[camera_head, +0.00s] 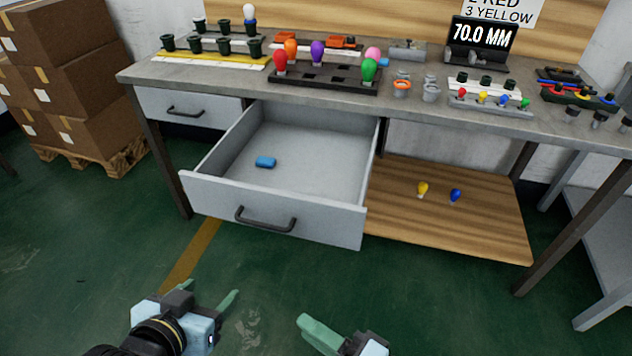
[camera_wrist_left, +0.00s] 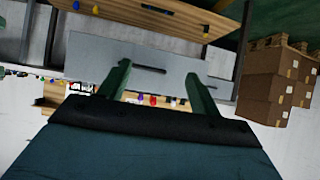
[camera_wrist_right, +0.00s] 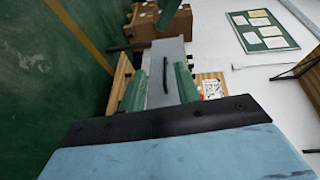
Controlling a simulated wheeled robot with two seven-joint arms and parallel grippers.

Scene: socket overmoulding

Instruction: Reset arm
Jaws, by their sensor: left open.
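My left gripper (camera_head: 208,292) is low in the head view, over the green floor in front of the bench. Its fingers stand apart with nothing between them, as the left wrist view also shows (camera_wrist_left: 158,80). My right gripper (camera_head: 306,320) is at the bottom middle of the head view, partly cut off by the edge. The right wrist view shows its two fingers (camera_wrist_right: 160,82) apart and empty. Both grippers are clear of the bench and the open drawer (camera_head: 290,212).
Yellow (camera_head: 422,188) and blue (camera_head: 455,195) bulbs lie on the lower wooden shelf (camera_head: 460,228). Coloured bulbs and racks fill the benchtop. Boxes (camera_head: 65,70) stand at left. Floor in front is free.

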